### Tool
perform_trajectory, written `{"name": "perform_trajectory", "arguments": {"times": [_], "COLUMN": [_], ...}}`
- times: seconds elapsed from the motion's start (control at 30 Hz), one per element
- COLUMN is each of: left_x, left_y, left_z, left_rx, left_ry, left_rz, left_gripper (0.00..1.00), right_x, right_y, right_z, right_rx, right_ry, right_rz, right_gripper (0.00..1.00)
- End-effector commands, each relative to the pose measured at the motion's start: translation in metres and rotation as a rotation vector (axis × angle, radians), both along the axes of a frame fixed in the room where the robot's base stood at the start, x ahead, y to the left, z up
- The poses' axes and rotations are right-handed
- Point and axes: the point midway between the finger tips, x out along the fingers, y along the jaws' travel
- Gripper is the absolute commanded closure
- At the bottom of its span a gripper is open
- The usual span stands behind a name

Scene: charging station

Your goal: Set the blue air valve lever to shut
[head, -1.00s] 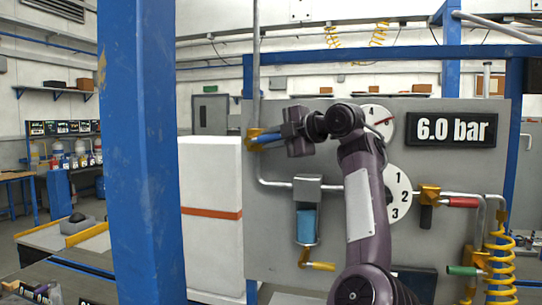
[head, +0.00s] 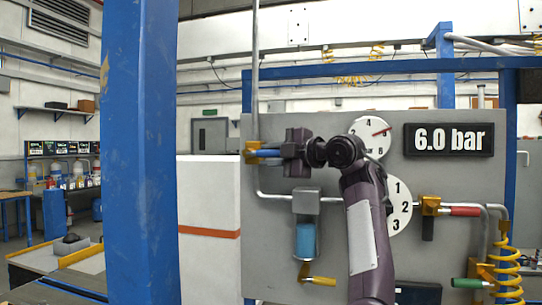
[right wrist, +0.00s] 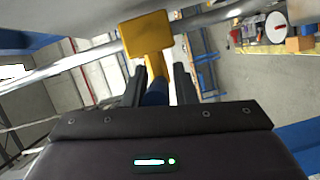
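The blue air valve lever (head: 266,153) sticks out to the right, nearly level, from a yellow valve body (head: 251,152) on the pipe at the panel's upper left. My right gripper (head: 281,153) is at the lever's free end. In the right wrist view, the blue lever (right wrist: 156,92) lies between the two dark fingers of the right gripper (right wrist: 159,85), with the yellow valve body (right wrist: 147,36) beyond. The fingers stand apart on either side of the lever, with a narrow gap visible at the right. My left gripper is not in view.
A grey panel (head: 270,227) carries a round gauge (head: 365,129), a "6.0 bar" display (head: 448,139), a numbered dial (head: 400,210) and a valve with a red handle (head: 464,211). A blue post (head: 141,150) stands at the left. A yellow-handled filter unit (head: 305,240) hangs below the gripper.

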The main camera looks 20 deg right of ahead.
Motion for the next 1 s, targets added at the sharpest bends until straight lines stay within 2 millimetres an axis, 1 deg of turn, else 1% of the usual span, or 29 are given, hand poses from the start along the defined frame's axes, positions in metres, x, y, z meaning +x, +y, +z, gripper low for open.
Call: {"name": "perform_trajectory", "arguments": {"times": [0.03, 0.1, 0.37, 0.47, 0.57, 0.8, 0.9, 1.0], "left_x": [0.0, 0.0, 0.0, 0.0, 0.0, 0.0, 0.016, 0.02], "left_y": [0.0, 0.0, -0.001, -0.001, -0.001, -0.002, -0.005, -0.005], "left_z": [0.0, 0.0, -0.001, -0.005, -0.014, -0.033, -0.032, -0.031], "left_rx": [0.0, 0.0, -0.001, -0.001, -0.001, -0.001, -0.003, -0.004], "left_ry": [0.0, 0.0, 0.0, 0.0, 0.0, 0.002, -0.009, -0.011], "left_rz": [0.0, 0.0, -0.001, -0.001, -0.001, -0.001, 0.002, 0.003], "left_gripper": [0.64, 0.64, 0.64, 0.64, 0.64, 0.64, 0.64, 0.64], "right_x": [0.0, 0.0, -0.001, -0.005, -0.016, -0.05, -0.059, -0.063], "right_y": [0.0, 0.0, 0.0, -0.004, -0.012, -0.035, -0.04, -0.043], "right_z": [-0.001, 0.0, 0.001, 0.0, -0.001, 0.001, 0.003, 0.003], "right_rx": [-0.001, 0.0, -0.001, -0.001, 0.0, 0.001, 0.0, -0.001], "right_ry": [0.001, 0.0, -0.002, -0.003, -0.005, -0.004, -0.003, -0.001], "right_rz": [0.0, 0.0, 0.0, 0.0, -0.001, -0.001, 0.001, 0.0], "right_gripper": [0.68, 0.59, 0.59, 0.59, 0.59, 0.59, 0.59, 0.59]}}
